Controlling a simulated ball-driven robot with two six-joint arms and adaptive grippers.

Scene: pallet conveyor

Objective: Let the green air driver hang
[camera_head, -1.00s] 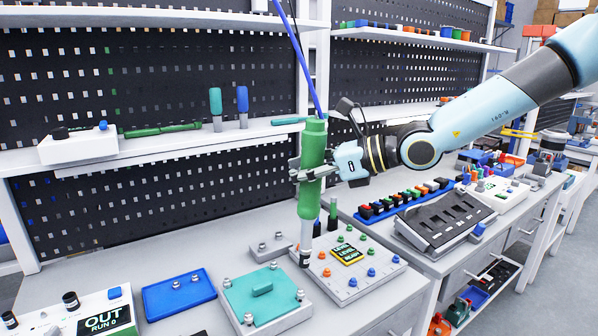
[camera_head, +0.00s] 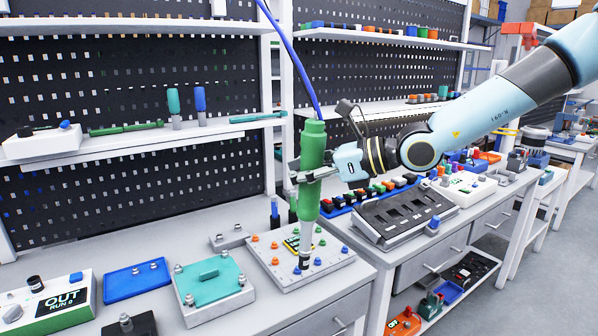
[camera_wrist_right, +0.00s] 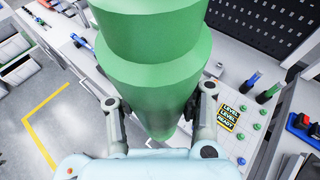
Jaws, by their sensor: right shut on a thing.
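The green air driver (camera_head: 312,148) hangs upright on a blue hose (camera_head: 292,52) that runs up out of the picture. My right gripper (camera_head: 308,174) is shut around its green body. In the right wrist view the driver (camera_wrist_right: 155,65) fills the space between the two fingers of the right gripper (camera_wrist_right: 158,110). The driver's grey lower shaft (camera_head: 308,236) reaches down in front of a grey plate (camera_head: 282,272) with orange, blue and green screws. I cannot tell whether the tip touches the plate. My left gripper is not in view.
A teal-topped fixture (camera_head: 212,280) and a blue plate (camera_head: 137,279) lie left of the screw plate. A black-topped sloped panel (camera_head: 405,215) stands to its right. A shelf (camera_head: 150,137) with tools runs behind the bench.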

